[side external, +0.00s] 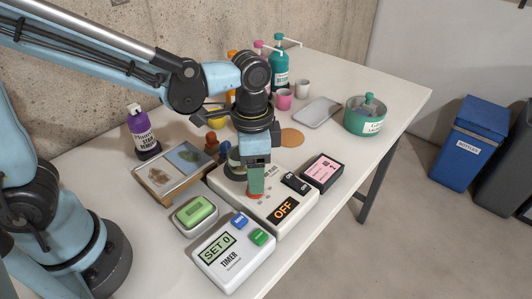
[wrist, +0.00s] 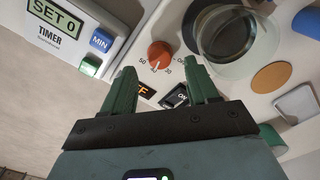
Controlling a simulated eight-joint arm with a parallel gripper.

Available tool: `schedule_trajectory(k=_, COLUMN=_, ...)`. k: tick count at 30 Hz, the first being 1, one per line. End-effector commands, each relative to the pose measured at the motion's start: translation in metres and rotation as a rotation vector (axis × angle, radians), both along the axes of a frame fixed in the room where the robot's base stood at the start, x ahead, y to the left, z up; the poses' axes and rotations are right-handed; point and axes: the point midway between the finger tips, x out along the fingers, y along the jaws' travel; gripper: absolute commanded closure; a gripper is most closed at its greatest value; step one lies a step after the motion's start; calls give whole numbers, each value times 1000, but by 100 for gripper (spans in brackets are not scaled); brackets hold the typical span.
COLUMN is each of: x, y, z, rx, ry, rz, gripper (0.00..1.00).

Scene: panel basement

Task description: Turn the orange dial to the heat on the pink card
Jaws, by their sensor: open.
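The orange dial (wrist: 160,54) sits on the white heater panel (wrist: 262,98), with small numbers printed around it. My gripper (wrist: 160,67) is open, its two green fingers apart on either side of the dial in the wrist view, holding nothing. In the side view my gripper (side external: 256,190) points down over the panel and mostly hides the dial. The panel's display (side external: 284,210) reads OFF, beside a black rocker switch (side external: 296,183). The pink card (side external: 323,169) lies in a black holder right of the panel; its text is too small to read.
A round glass vessel (wrist: 236,32) stands on the panel close to the dial. A timer (side external: 232,255) reading SET 0 and a green-topped box (side external: 195,214) are at the front left. A picture tray (side external: 178,168), bottles, cups and a teal pot (side external: 364,120) stand farther back.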

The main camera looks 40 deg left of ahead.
Motion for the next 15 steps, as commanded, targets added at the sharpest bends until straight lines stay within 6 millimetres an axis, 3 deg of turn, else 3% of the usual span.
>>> schedule_trajectory(k=15, x=0, y=0, z=75, rx=0, ry=0, rz=0, gripper=41)
